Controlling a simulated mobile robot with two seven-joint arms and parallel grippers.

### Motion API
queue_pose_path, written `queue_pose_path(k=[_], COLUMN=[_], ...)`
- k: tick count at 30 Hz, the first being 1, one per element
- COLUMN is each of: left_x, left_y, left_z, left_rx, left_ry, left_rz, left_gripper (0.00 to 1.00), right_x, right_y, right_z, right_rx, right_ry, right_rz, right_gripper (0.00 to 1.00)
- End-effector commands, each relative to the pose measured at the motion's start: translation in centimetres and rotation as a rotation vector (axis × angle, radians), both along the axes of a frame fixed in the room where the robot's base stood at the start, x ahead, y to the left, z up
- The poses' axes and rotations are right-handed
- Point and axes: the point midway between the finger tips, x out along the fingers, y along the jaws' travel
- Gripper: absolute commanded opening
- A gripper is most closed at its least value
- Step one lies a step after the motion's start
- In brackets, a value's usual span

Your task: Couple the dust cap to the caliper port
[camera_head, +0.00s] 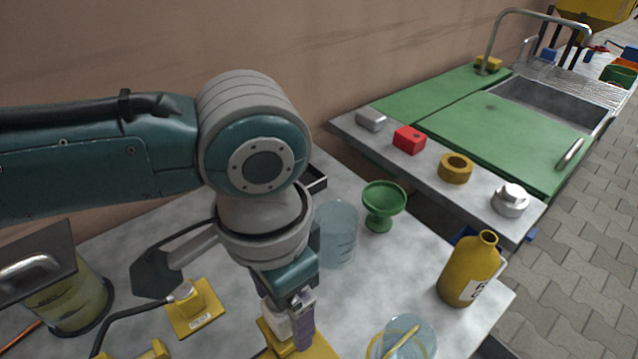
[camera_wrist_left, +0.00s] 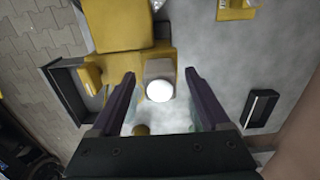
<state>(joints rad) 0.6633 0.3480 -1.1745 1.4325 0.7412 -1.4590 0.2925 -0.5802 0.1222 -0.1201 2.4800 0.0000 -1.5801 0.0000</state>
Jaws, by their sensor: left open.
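My left gripper (camera_head: 300,335) reaches down over a yellow part (camera_head: 318,346) at the front of the bench. In the left wrist view the left gripper (camera_wrist_left: 159,76) is open, one purple-grey finger on each side of a grey block with a round white face (camera_wrist_left: 159,91). Gaps show between the fingers and this piece. The piece lies against the larger yellow body (camera_wrist_left: 125,35); I cannot tell whether it is the dust cap or the port. A pale piece (camera_head: 277,322) shows beside the finger in the head view. My right gripper is not in view.
A yellow block with a cable (camera_head: 196,308) stands left of the gripper. A clear beaker (camera_head: 338,235), green cup (camera_head: 384,205), yellow bottle (camera_head: 468,272) and clear container (camera_head: 410,340) stand to the right. A lidded canister (camera_head: 66,305) is far left.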

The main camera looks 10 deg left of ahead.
Motion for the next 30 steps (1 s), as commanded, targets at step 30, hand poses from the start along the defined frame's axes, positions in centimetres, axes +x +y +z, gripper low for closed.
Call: queue_pose_path(k=[30], left_x=[0.0], left_y=[0.0], left_z=[10.0], left_rx=[0.001], left_ry=[-0.001], left_rz=[0.000], left_gripper=[0.80], right_x=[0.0], right_y=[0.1], right_z=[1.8], right_rx=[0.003], right_ry=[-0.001], right_rz=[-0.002], right_gripper=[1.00])
